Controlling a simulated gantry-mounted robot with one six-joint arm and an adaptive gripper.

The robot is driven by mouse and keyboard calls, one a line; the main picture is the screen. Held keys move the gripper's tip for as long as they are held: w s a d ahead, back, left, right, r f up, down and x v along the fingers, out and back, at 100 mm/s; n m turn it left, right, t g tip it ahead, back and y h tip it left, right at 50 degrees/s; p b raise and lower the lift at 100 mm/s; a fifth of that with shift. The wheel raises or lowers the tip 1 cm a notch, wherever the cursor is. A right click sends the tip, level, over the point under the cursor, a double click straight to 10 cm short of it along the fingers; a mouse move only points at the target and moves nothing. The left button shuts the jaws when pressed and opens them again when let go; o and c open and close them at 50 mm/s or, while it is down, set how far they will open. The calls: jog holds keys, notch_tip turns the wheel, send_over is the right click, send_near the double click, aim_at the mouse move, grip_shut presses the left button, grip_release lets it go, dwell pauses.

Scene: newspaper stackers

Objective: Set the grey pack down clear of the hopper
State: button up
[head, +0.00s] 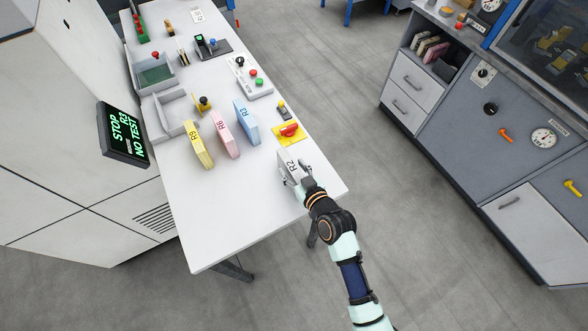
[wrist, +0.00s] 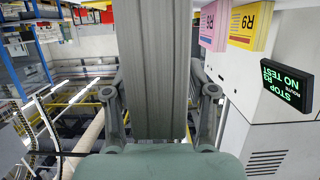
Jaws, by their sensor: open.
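The grey pack (head: 289,163), marked R2, is upright at the right part of the white table (head: 235,215). In the wrist view the grey pack (wrist: 150,60) fills the middle, between the two fingers of my gripper (wrist: 160,98). My gripper (head: 299,180) is open around the pack, at its near side. Whether the fingers touch the pack, or its underside rests on the table, I cannot tell. A grey open-topped tray (head: 164,133), possibly the hopper, stands at the table's left side, well apart from the grey pack.
Yellow R9 (head: 198,145), pink R6 (head: 224,134) and blue R3 (head: 246,122) packs stand in a row left of the grey one. A red knob on a yellow plate (head: 288,133) lies just behind it. The table's front is bare.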

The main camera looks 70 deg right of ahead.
jog(key=shift+r, duration=0.3)
jog(key=v, duration=1.2)
jog(key=shift+f, duration=0.1)
jog(key=w+a+r+n+t+y, duration=0.1)
jog(key=w+a+r+n+y, duration=0.3)
jog(key=w+a, duration=0.4)
jog(key=w+a+r+n+t+y, duration=0.2)
jog(key=w+a+r+n+y, duration=0.1)
jog(key=w+a+r, duration=0.5)
jog(key=w+a+r+y, duration=0.1)
jog(key=a+r, duration=0.1)
jog(key=a, duration=0.5)
jog(key=w+a+r+n+g+y, duration=0.1)
jog(key=w+a+r, duration=0.1)
jog(key=a, duration=0.5)
jog(key=shift+a+r+y, duration=0.35)
jog(key=shift+r+y, duration=0.05)
